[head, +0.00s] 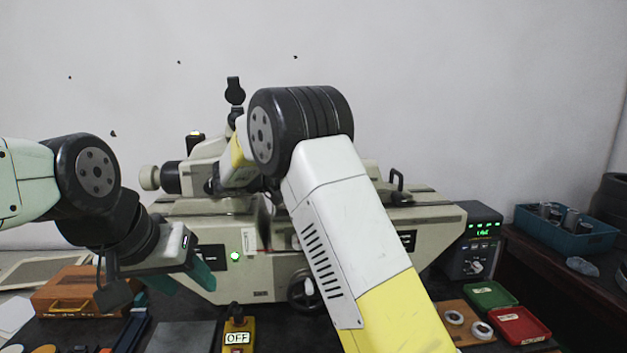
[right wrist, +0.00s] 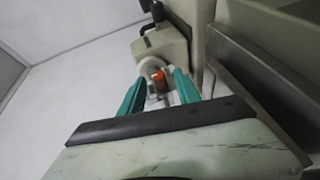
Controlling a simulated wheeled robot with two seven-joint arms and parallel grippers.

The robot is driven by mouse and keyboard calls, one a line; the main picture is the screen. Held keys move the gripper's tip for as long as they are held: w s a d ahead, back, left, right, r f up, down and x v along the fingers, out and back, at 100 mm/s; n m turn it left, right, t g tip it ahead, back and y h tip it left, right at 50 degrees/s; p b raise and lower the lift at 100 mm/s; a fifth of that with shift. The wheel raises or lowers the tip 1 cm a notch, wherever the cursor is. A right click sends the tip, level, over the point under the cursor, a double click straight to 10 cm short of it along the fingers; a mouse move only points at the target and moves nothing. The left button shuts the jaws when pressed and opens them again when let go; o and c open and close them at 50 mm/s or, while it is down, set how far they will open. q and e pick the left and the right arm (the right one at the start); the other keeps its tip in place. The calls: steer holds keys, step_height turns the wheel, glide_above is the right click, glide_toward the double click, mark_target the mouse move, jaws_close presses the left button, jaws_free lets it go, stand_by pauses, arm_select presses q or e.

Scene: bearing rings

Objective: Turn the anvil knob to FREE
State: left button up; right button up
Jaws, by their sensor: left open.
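The anvil knob appears to be the small orange-red part (right wrist: 158,76) in front of a pale round housing in the right wrist view. My right gripper (right wrist: 160,84) has its two teal fingers apart, one on each side of this part. I cannot tell whether they touch it, and no FREE marking is readable. In the head view my right arm hides that gripper and the knob. The pale measuring machine (head: 330,222) stands behind the arm. My left gripper (head: 184,280) is open and empty in front of the machine's left end.
A wooden case (head: 75,290) lies at left. A yellow box labelled OFF (head: 238,325) stands front centre. A display unit (head: 475,245), green tray (head: 490,295), red tray (head: 520,325) and board (head: 462,315) with rings are at right. A blue bin (head: 565,235) sits farther right.

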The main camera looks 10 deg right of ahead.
steer(key=v, duration=0.7)
steer(key=shift+s+a+r, duration=0.1)
steer(key=shift+a, duration=0.25)
steer(key=s+d+y, duration=0.1)
steer(key=d, duration=0.1)
steer(key=s+d+f+g+y, duration=0.1)
steer(key=d, duration=0.1)
steer(key=s+d+g, duration=0.1)
steer(key=d, duration=0.2)
steer(key=shift+s+d+f+y, duration=0.15)
steer(key=shift+s+y, duration=0.1)
steer(key=shift+y, duration=0.15)
steer(key=s+d+f+g+y, duration=0.25)
steer(key=s+d+y, duration=0.3)
steer(key=s, duration=0.35)
steer(key=s+a+f+m+t+y, duration=0.1)
steer(key=s+y, duration=0.3)
steer(key=s, duration=0.5)
steer(key=s+a+f+m+t+y, duration=0.1)
steer(key=s+y, duration=0.4)
steer(key=s, duration=0.5)
steer(key=shift+s+a+m+t, duration=0.25)
steer(key=shift+a+m+t, duration=0.25)
steer(key=shift+t, duration=0.65)
